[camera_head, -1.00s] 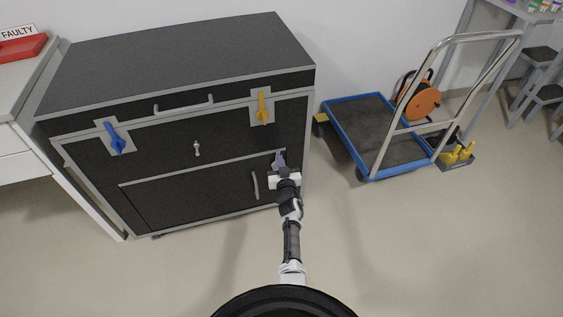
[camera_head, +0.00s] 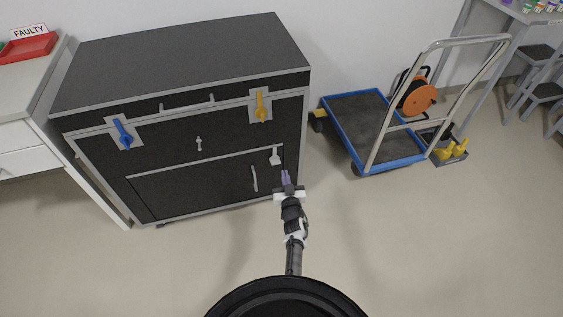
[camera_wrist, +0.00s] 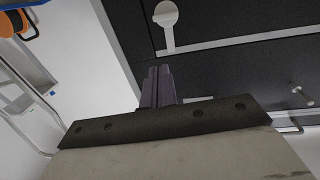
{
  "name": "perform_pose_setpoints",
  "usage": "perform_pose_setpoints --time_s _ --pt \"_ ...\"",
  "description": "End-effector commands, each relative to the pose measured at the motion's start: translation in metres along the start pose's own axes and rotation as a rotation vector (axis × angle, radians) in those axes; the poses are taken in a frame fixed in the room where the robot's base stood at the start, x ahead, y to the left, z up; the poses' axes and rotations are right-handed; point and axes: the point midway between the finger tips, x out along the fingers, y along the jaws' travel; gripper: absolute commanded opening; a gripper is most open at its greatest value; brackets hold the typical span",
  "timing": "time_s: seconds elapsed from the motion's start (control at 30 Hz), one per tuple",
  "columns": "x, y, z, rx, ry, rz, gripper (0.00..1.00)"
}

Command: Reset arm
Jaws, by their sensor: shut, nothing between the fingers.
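My gripper (camera_head: 286,178) is in front of the right side of the black cabinet's lower front in the head view, shut and empty. In the wrist view its fingers (camera_wrist: 158,88) are together, pointing at the cabinet front. The black cabinet (camera_head: 190,60) has grey edges, a blue latch (camera_head: 124,135) and a yellow latch (camera_head: 261,106). A small light latch (camera_head: 275,157) sits above and left of my fingertips, apart from them. It also shows in the wrist view (camera_wrist: 167,22).
A white counter (camera_head: 30,120) with a red tray (camera_head: 27,47) stands at the left. The floor in front is clear.

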Motion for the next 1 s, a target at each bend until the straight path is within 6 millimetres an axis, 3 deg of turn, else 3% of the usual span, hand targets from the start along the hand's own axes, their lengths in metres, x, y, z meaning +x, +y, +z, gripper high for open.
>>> perform_pose_setpoints --time_s 0.1,0.3,0.57,0.67,0.77,0.87,1.0 --pt "-0.017 0.002 -0.004 0.001 -0.003 0.002 0.0" --pt "-0.032 0.004 -0.001 0.001 -0.001 0.001 0.0" --pt "-0.034 0.004 0.001 0.0 0.0 0.0 0.0" --pt "-0.027 0.0 -0.01 -0.006 0.017 -0.009 0.0" --pt "-0.008 -0.015 -0.042 -0.027 0.07 -0.035 0.0" --pt "0.017 -0.043 -0.097 -0.053 0.16 -0.077 0.0" --pt "0.043 -0.096 -0.188 -0.081 0.304 -0.146 0.0"
